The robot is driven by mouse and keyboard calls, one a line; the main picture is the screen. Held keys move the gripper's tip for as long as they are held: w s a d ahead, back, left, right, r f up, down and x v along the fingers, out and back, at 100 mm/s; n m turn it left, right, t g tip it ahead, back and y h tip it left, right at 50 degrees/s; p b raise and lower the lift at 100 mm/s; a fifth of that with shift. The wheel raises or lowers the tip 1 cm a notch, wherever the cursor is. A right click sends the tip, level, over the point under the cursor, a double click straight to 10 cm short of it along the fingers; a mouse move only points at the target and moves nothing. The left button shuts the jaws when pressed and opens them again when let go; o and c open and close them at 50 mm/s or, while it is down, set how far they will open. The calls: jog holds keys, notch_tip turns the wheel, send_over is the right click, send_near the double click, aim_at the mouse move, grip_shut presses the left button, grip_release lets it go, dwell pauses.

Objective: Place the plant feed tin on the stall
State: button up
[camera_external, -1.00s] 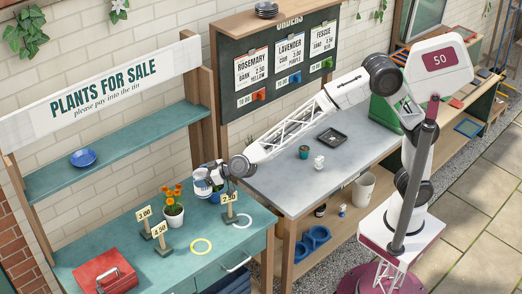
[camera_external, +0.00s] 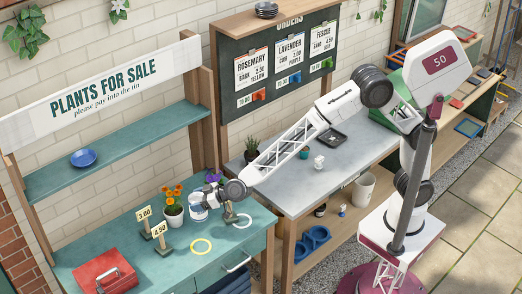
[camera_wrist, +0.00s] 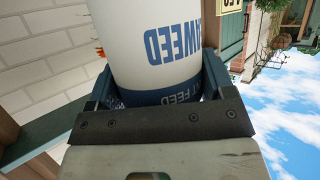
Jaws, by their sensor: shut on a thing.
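The plant feed tin (camera_external: 197,209) is white with a blue band. It is upright, low over the teal stall (camera_external: 120,240), just right of a pot of orange flowers (camera_external: 172,207). I cannot tell whether its base touches the stall top. In the wrist view the tin (camera_wrist: 150,42) fills the space between the fingers, its blue lettering upside down. My gripper (camera_external: 208,200) is shut around the tin from the right; the gripper (camera_wrist: 155,95) also shows in the wrist view.
Price tags (camera_external: 143,214) stand left of the flower pot; another is mostly hidden behind my wrist. A red cash box (camera_external: 105,273) is at front left. The stall's front middle is clear.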

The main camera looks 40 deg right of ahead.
aim_at(203, 216)
jog(key=shift+f, duration=3.1)
jog(key=shift+f, duration=1.85)
jog(key=shift+f, duration=0.15)
jog(key=o, duration=1.1)
jog(key=shift+v, duration=6.1)
